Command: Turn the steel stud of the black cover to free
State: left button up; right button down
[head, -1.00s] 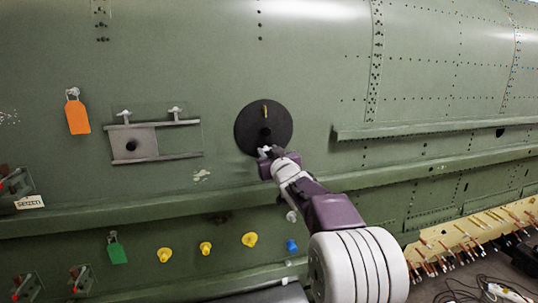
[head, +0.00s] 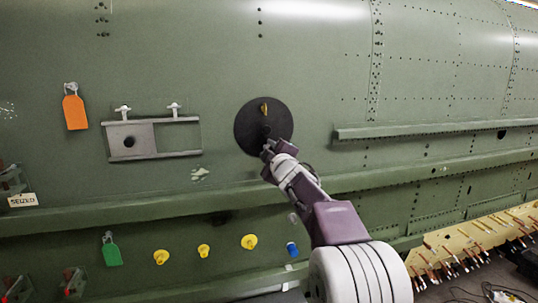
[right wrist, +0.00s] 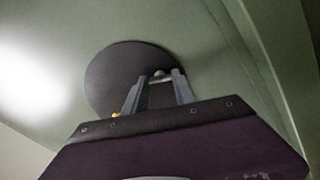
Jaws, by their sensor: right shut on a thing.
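The round black cover (head: 248,120) lies flat on the green fuselage skin. A brass-coloured stud (head: 264,109) shows on its upper half in the head view. My right gripper (head: 268,147) is at the cover's lower edge, its fingers pointing at the cover. In the right wrist view, the right gripper (right wrist: 156,84) is shut on the steel stud (right wrist: 160,74), whose bright rounded top shows between the fingertips. The fingers hide most of this stud. The cover (right wrist: 118,68) fills the space behind the fingers. My left gripper is not in view.
A grey slide plate on rails (head: 160,138) sits left of the cover, with an orange tag (head: 75,113) beyond it. A ledge (head: 180,211) runs below. Under it are a green tag (head: 111,253), yellow knobs (head: 249,242) and a blue knob (head: 292,249).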

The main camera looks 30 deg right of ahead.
jog(key=n+b, duration=0.1)
jog(key=n, duration=0.4)
jog(key=shift+n, duration=0.7)
jog(key=c, duration=1)
grip_release()
jog(key=shift+w, duration=0.1)
jog(key=b+v, duration=0.1)
jog(key=v, duration=0.8)
jog(key=shift+f, duration=0.1)
